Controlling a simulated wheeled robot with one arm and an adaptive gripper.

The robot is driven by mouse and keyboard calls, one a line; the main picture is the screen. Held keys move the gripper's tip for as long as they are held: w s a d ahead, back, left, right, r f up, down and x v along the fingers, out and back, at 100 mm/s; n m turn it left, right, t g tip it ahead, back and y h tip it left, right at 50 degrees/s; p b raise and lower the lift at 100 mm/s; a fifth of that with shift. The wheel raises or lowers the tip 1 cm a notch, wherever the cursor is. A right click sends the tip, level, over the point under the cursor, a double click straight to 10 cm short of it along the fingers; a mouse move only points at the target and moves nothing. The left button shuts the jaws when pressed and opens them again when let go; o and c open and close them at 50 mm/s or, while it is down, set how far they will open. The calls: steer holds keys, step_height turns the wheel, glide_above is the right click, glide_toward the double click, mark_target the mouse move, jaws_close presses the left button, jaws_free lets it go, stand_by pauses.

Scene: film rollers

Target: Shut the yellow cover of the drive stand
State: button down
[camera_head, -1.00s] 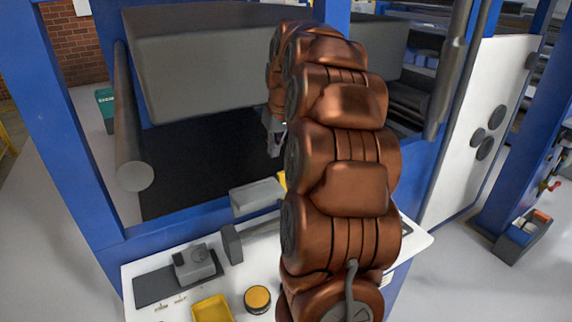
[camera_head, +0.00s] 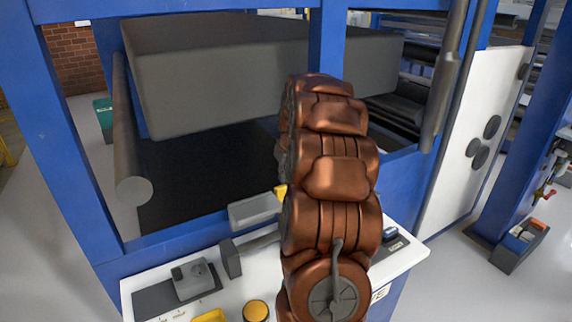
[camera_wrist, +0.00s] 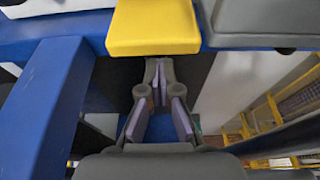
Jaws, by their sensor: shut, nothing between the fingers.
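The yellow cover (camera_wrist: 153,28) fills the top middle of the wrist view, a smooth yellow block with its near edge toward my gripper. In the head view only a small yellow piece of it (camera_head: 281,190) shows, between the grey housing (camera_head: 255,209) and my arm. My gripper (camera_wrist: 159,68) is shut and empty. Its fingertips are just below the cover's near edge in the wrist picture; I cannot tell whether they touch it. In the head view my arm hides the gripper. The cover's swing angle cannot be told.
A blue frame post (camera_wrist: 45,105) stands left of my gripper in the wrist view, and a grey housing (camera_wrist: 262,20) is at upper right. In the head view, a white bench top (camera_head: 140,290) holds a grey device (camera_head: 194,280) and a round yellow-topped tin (camera_head: 256,310).

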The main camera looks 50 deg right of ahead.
steer(key=shift+w+f, duration=0.15)
steer(key=shift+f, duration=0.35)
steer(key=shift+f+b, duration=0.1)
steer(key=shift+b, duration=0.3)
